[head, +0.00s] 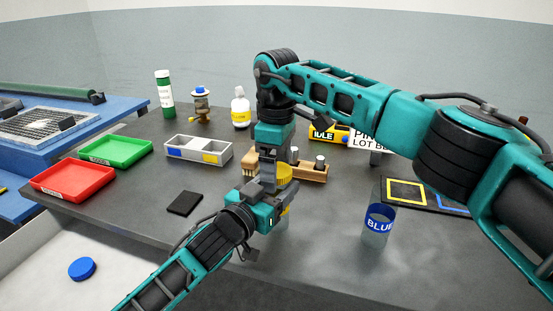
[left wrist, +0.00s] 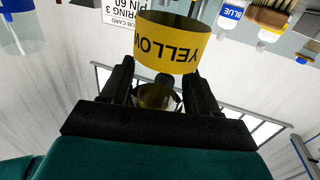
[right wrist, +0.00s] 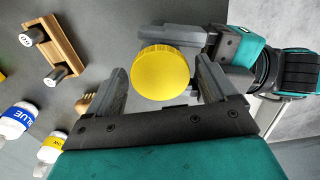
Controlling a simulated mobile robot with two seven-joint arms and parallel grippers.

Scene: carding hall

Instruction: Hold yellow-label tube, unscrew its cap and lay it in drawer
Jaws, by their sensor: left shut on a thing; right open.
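The yellow-label tube (left wrist: 168,43) is held by my left gripper (left wrist: 158,85), which is shut on it; the word on its label reads upside down in the left wrist view. Its yellow cap (head: 285,173) shows at the top of the tube in the head view. My right gripper (right wrist: 162,80) is open around the cap, which shows from above between its fingers in the right wrist view. I cannot tell whether a finger touches it. The open white drawer (head: 45,238) is at lower left, with a blue cap (head: 82,268) lying in it.
An uncapped blue-label tube (head: 378,222) stands right of my grippers. A wooden rack (head: 313,172), a white divided bin (head: 198,148) and a black pad (head: 185,203) are close by. Red (head: 72,182) and green (head: 116,151) trays stand at left. Drawer floor is mostly free.

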